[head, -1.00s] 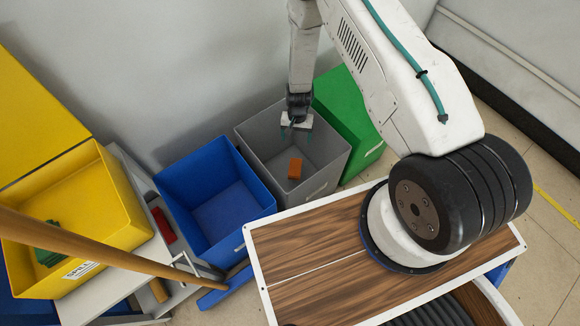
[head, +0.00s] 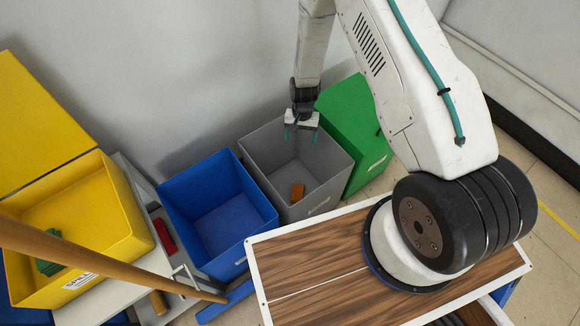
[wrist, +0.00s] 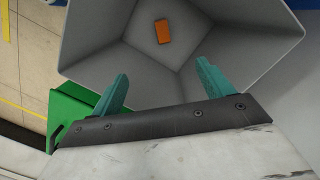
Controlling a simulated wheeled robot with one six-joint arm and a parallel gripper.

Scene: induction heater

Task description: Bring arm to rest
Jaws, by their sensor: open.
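My gripper (head: 301,132) is open and empty, above the grey bin (head: 327,165). In the wrist view its two teal fingers (wrist: 162,88) are spread apart, with the grey bin (wrist: 100,42) behind them. An orange block (head: 297,192) lies on the floor of the grey bin, well below the fingers and apart from them. The block also shows in the wrist view (wrist: 162,31). My arm reaches up and over from its mount on the wood-topped base at the right.
A blue bin (head: 215,215) stands left of the grey bin, and a green bin (head: 355,120) right of it. A yellow bin (head: 110,215) holding a green item (head: 47,262) is at the left. A red item (head: 163,236) lies near the blue bin. A wall rises behind.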

